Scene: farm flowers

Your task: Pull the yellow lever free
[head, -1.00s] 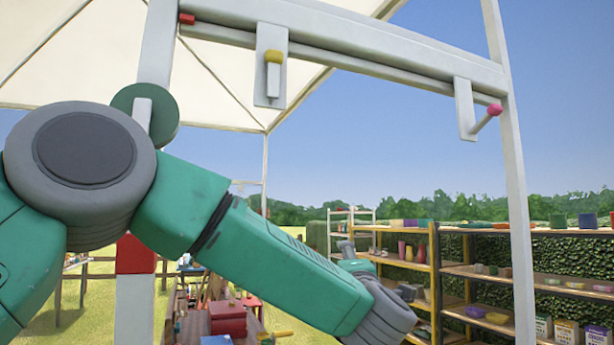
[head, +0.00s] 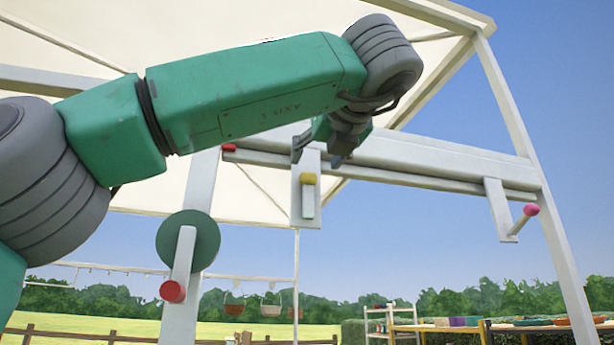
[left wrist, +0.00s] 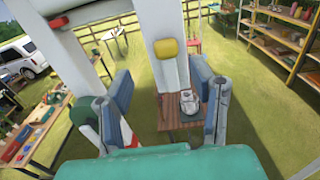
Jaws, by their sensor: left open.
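The yellow lever (head: 308,179) has a yellow knob on a light grey stem. It is set on a pale plate that hangs from the grey beam. The yellow knob also shows in the left wrist view (left wrist: 166,48), straight ahead between the finger lines. My left gripper (head: 319,153) is open and points down just above the knob in the head view. In the left wrist view its blue-padded fingers (left wrist: 162,84) stand apart, with nothing between their tips. I see no contact with the knob. My right gripper is not in view.
A grey beam (head: 420,160) runs behind the gripper. A pink-knobbed handle (head: 531,209) is at its right end. A green disc (head: 188,240) with a red-knobbed crank (head: 172,291) is at lower left. Shelves (left wrist: 285,35) and a wooden table (left wrist: 185,118) lie beyond.

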